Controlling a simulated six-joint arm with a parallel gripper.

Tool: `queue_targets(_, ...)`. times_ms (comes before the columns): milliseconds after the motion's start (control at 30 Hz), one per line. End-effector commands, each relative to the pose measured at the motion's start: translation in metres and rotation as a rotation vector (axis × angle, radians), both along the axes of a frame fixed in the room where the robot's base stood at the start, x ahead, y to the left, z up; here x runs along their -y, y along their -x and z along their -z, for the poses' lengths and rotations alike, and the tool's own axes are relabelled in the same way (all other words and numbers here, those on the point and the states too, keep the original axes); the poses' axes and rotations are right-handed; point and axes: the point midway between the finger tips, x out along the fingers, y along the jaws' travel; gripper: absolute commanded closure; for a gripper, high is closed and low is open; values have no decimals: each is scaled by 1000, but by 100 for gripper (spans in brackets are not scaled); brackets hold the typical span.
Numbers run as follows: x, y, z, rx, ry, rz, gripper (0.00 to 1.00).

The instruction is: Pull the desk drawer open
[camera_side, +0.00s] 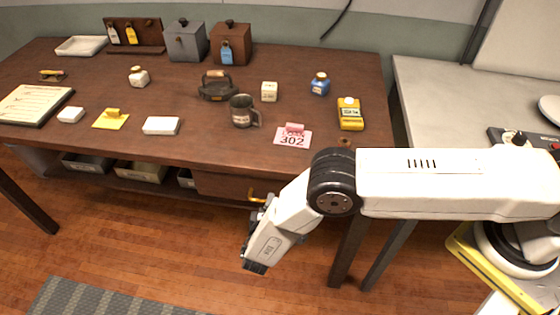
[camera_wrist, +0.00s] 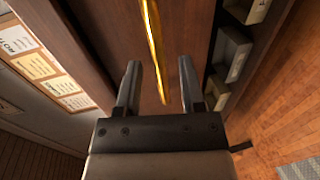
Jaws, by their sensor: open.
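The desk drawer (camera_side: 222,185) is a dark wooden front under the desk top, and it looks flush with the desk. Its brass handle (camera_side: 256,196) shows just beside my gripper in the side view. In the wrist view the yellow handle (camera_wrist: 154,45) runs lengthwise in front of the drawer face (camera_wrist: 184,35). My gripper (camera_wrist: 158,88) is open, with one finger on each side of the handle's near end. I cannot tell whether either finger touches it. In the side view the fingers are mostly hidden behind my wrist.
The desk top (camera_side: 215,135) above holds a mug (camera_side: 242,111), a 302 tag (camera_side: 293,136) and a yellow tin (camera_side: 350,115) near its right side. Grey bins (camera_side: 88,163) sit on a shelf left of the drawer.

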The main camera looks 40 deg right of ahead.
Motion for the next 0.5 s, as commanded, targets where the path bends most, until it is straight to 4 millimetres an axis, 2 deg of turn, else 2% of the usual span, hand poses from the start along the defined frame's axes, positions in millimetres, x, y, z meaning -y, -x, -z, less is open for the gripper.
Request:
queue_targets(200, 11, -10, 3, 0, 0, 1, 50)
queue_targets(500, 12, -12, 4, 0, 0, 0, 50)
